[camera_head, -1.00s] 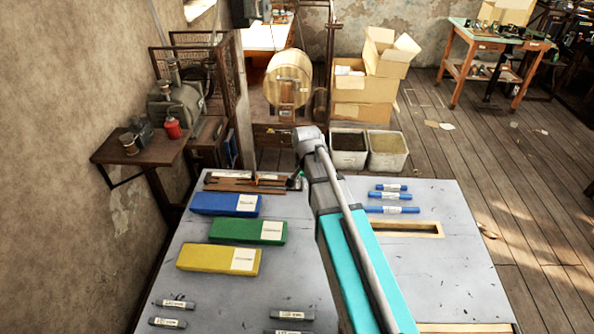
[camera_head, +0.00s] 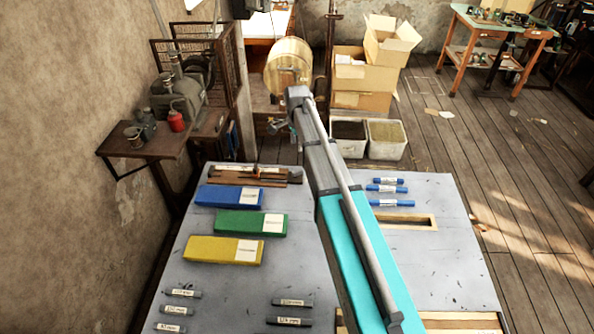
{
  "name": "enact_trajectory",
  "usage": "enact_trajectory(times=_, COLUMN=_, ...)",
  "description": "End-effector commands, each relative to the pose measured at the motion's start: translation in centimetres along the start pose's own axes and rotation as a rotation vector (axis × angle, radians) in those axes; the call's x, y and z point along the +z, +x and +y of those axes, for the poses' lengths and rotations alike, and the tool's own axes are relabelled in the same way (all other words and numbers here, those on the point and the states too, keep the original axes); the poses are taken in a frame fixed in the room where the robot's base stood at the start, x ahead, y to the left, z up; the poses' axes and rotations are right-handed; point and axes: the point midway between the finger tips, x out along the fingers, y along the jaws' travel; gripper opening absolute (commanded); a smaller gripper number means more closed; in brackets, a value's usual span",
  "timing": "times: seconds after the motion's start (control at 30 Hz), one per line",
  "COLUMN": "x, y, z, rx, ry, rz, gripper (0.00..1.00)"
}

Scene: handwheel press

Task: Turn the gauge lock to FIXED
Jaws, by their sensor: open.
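A long brown wooden gauge (camera_head: 272,179) with a pale labelled strip lies along the far left edge of the grey table. A small dark upright part stands near its middle. The lock and its FIXED marking are too small to make out. My arm reaches from the bottom right toward the far side of the table. My gripper (camera_head: 277,127) shows small at the arm's far end, open and empty, above and beyond the gauge and apart from it. My arm partly hides the gripper.
Blue (camera_head: 228,197), green (camera_head: 236,222) and yellow (camera_head: 208,247) blocks lie on the left of the table (camera_head: 300,250). Several grey labelled bars lie in front. Blue rods (camera_head: 387,189) and a wooden-framed slot (camera_head: 408,222) are right of my arm.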

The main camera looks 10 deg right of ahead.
Motion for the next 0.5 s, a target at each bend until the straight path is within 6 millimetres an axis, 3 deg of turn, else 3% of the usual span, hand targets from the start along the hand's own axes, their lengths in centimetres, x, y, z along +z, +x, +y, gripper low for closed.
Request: enact_trajectory(times=0.5, x=0.0, y=2.6, z=0.0, rx=0.0, ry=-0.001, rz=0.0, gripper=0.54)
